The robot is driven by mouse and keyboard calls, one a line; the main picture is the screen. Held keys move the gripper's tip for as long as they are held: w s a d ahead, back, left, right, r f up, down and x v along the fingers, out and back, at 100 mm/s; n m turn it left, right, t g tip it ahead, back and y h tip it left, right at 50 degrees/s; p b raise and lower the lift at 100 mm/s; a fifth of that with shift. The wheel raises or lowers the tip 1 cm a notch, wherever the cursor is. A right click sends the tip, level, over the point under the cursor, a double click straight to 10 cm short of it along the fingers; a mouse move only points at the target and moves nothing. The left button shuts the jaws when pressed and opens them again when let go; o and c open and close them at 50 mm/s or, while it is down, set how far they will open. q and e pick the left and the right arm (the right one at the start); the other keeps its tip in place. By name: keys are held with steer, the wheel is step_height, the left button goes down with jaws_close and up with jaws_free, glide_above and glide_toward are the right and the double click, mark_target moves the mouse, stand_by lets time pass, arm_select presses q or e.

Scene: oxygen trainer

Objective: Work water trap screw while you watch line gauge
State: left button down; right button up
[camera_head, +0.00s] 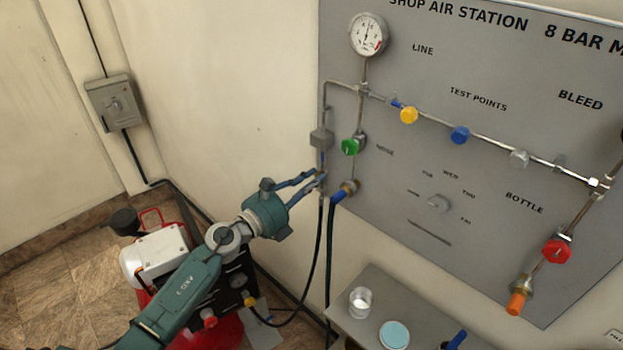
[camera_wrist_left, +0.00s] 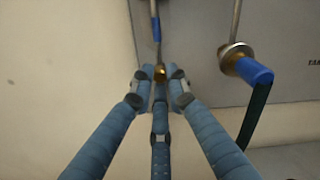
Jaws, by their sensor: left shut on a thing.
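The line gauge (camera_head: 368,35) is a round white dial at the top left of the grey panel. Its needle stands close to upright, and a red mark shows at the dial's lower right. The numbers are too small to read. A small brass screw (camera_wrist_left: 160,72) is at the lower end of a thin vertical line with a blue section. My left gripper (camera_head: 319,180) is at this line's lower end, below a grey block (camera_head: 321,138). In the wrist view its blue fingers (camera_wrist_left: 160,78) are closed around the brass screw. My right gripper is not in view.
A brass fitting with a blue hose end (camera_wrist_left: 240,64) is close to the right of my fingers. A green knob (camera_head: 350,147) sits above it. A grey shelf (camera_head: 372,318) with small items is below. A red compressor (camera_head: 222,330) stands on the floor under my arm.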

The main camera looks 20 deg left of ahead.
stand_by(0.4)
arm_select(q)
steer(key=c, duration=1.7)
jaws_free()
steer(key=v, duration=1.2)
